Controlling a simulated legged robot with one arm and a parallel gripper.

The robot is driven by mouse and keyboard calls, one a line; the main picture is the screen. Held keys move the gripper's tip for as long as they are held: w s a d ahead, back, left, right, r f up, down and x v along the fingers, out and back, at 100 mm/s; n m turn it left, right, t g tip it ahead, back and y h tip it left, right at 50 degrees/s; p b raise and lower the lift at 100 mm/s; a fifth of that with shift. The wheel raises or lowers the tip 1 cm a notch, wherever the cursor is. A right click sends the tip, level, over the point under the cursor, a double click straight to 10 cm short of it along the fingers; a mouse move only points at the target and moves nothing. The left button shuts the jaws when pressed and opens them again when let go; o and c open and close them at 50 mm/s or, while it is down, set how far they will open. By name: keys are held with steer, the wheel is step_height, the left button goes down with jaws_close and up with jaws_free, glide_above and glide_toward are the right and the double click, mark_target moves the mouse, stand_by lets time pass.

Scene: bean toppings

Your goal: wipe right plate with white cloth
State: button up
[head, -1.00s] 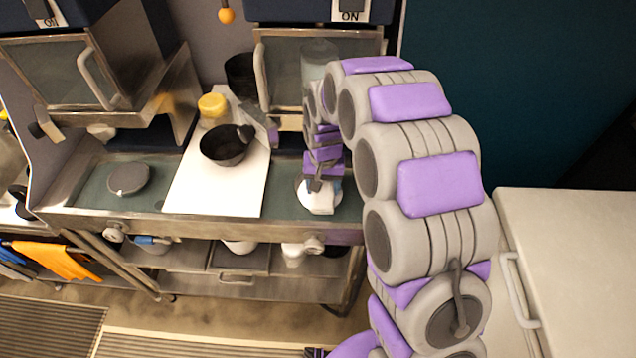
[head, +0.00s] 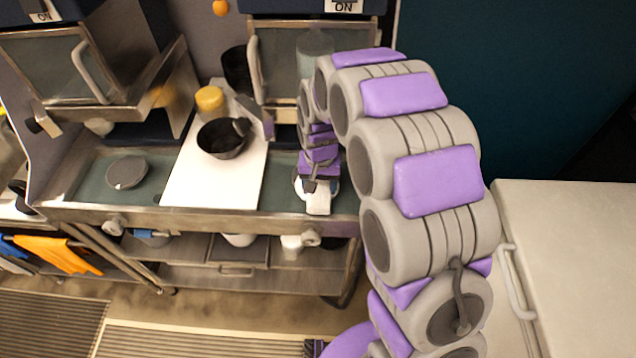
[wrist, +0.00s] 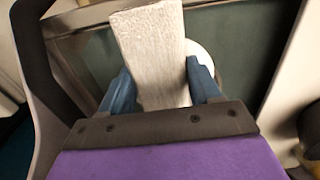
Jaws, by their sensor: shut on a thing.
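My gripper (head: 318,184) is shut on a white cloth (head: 318,204), low over the right end of the counter. In the wrist view, the pale cloth (wrist: 155,55) stands between my two blue fingers (wrist: 163,88). The right plate (head: 299,187) is white and mostly hidden behind my gripper and the cloth. Part of the plate's rim shows right of the cloth in the wrist view (wrist: 204,54). I cannot tell whether the cloth touches the plate. A grey plate (head: 127,172) lies at the counter's left.
A white board (head: 215,187) with a black pan (head: 222,139) lies mid-counter, with a yellow-topped container (head: 209,101) behind. The counter's metal front edge (head: 200,217) runs just in front of the cloth. A pale cabinet (head: 570,270) stands at the right.

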steer(key=shift+a, duration=0.1)
steer(key=shift+w+a, duration=0.3)
steer(key=shift+w, duration=0.7)
steer(key=shift+w+d+r+p, duration=0.2)
steer(key=shift+w+p, duration=0.1)
steer(key=shift+p, duration=0.1)
steer(key=shift+w, duration=0.15)
steer(key=shift+s+f, duration=0.25)
steer(key=shift+f, duration=0.1)
stand_by(0.3)
